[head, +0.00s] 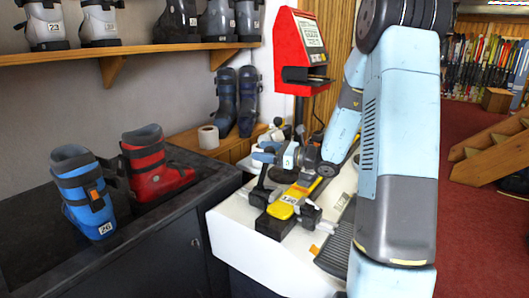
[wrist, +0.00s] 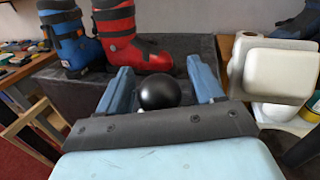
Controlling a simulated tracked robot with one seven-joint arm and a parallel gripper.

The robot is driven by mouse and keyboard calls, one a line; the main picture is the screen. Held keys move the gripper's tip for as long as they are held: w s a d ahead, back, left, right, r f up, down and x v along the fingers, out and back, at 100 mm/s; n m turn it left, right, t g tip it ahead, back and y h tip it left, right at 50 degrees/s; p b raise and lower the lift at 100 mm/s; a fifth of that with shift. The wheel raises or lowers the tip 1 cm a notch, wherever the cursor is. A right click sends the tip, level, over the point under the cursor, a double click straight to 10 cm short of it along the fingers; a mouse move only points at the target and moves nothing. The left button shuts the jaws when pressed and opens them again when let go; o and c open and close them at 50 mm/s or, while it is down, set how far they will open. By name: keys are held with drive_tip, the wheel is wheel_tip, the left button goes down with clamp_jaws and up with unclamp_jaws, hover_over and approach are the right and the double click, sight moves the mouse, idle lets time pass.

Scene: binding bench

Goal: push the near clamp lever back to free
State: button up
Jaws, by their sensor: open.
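The near clamp (head: 309,214) is a dark block around a yellow ski piece (head: 285,205) with a number label, on the white bench (head: 240,225). A dark upright lever (head: 262,176) stands at its left side. My gripper (head: 262,153) is low over the bench, its blue fingers pointing left, close to the lever's top. In the wrist view my gripper (wrist: 158,68) is open, with a round black knob (wrist: 158,92) between the two blue fingers. I cannot tell whether a finger touches the knob. Part of the bench is hidden behind my arm.
A blue boot (head: 85,195) and a red boot (head: 155,165) stand on a dark counter (head: 190,190) left of the bench. A red machine (head: 300,50) stands behind it. A paper roll (head: 208,137) sits on a wooden ledge. Wooden steps (head: 488,155) are at right.

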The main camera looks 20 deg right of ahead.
drive_tip(key=shift+c, duration=0.4)
clamp_jaws()
idle(0.4)
